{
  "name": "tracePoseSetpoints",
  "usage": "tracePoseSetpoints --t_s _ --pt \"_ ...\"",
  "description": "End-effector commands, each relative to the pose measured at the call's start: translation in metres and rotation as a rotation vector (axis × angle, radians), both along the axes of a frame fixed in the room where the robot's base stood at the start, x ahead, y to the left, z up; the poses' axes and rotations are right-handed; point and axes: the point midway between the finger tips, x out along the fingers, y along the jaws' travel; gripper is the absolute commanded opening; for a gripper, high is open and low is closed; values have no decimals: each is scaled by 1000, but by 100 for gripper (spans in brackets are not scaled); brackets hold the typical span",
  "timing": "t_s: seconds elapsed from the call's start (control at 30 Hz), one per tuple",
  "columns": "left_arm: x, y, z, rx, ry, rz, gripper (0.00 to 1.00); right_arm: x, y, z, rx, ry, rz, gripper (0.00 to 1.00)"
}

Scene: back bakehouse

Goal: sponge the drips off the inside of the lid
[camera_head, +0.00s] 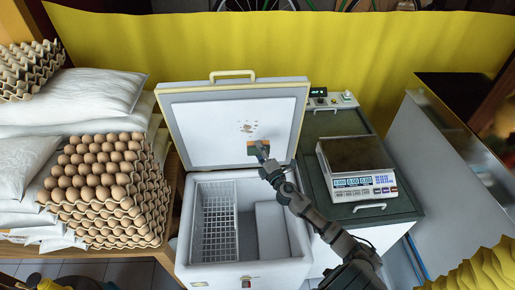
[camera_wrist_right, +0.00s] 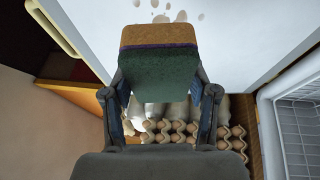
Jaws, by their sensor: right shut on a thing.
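The chest freezer's white lid (camera_head: 195,130) stands open and tilted back, its inside facing me. A small patch of brownish drips (camera_head: 247,127) is on the inside, right of its middle; drips also show at the top of the wrist view (camera_wrist_right: 172,14). My right gripper (camera_head: 264,157) is shut on a sponge (camera_head: 253,149) with a green body and an orange-brown end, seen large in the wrist view (camera_wrist_right: 158,68). The sponge is just below the drips, close to the lid; whether it touches is unclear. My left gripper is not in view.
The open freezer (camera_head: 185,243) holds a white wire basket (camera_head: 219,230). Right of it, a scale (camera_head: 357,170) stands on a dark green-topped unit (camera_head: 390,209). Stacked egg trays (camera_head: 105,190) and white sacks (camera_head: 75,97) crowd the left. A yellow sheet (camera_head: 300,45) hangs behind.

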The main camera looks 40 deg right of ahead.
Motion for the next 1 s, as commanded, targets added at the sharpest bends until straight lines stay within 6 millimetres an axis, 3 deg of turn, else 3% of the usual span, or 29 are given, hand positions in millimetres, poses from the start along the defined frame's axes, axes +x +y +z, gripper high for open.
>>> tracePoseSetpoints --t_s 0.23,0.57,1.0 --pt "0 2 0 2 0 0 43 5 5 -4 5 3 -4 31" --pt "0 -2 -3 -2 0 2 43 49 59 -24 14 24 -4 31" --pt "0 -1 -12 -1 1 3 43 86 38 -21 14 26 -3 31"
